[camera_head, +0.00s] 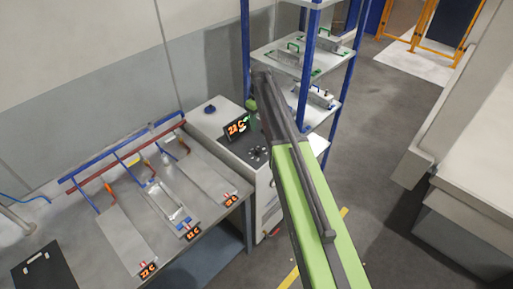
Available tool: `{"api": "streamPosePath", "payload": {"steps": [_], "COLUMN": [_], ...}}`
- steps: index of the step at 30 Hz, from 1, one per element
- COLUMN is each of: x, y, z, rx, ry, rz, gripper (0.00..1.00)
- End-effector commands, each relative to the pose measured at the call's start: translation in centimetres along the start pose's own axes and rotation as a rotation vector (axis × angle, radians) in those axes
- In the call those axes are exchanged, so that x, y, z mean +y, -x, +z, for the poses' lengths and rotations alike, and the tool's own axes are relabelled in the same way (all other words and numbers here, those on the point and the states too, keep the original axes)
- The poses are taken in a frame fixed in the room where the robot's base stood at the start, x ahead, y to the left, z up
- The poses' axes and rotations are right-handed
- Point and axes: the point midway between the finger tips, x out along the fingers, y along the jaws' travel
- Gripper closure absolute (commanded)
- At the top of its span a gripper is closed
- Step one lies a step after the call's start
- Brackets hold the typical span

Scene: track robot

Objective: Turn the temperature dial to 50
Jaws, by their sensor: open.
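A light-grey cabinet (205,122) stands against the wall, left of my arm. A tilted black display (237,128) on its top shows orange digits that look like 22 C. In front of the display is a small dark round control with marks around it (257,154), which looks like the temperature dial; its setting is too small to read. My green and grey arm reaches up from the bottom right and passes close to the right of the display and dial. My gripper cannot be made out; the arm's far end seems to hide it.
A grey bench (170,250) at left carries metal plates, blue and red pipes (125,155) and several small orange displays. A blue-post shelf rack (275,58) stands behind my arm. Open floor (375,150) lies right, before a pale block (470,190).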

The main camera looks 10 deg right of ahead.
Motion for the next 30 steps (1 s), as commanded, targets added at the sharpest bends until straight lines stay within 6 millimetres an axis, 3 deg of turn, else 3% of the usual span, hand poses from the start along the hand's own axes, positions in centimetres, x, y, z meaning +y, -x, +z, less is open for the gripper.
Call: {"api": "streamPosePath", "payload": {"steps": [8,24,30], "x": [-0.1,-0.1,-0.2], "y": [-4.2,-15.2,-17.3], "z": [0.0,0.0,-0.1], "rx": [0.000,0.000,0.000], "ry": [-0.001,-0.001,0.000], "rz": [0.000,0.000,0.000], "gripper": [0.48,0.48,0.48]}}
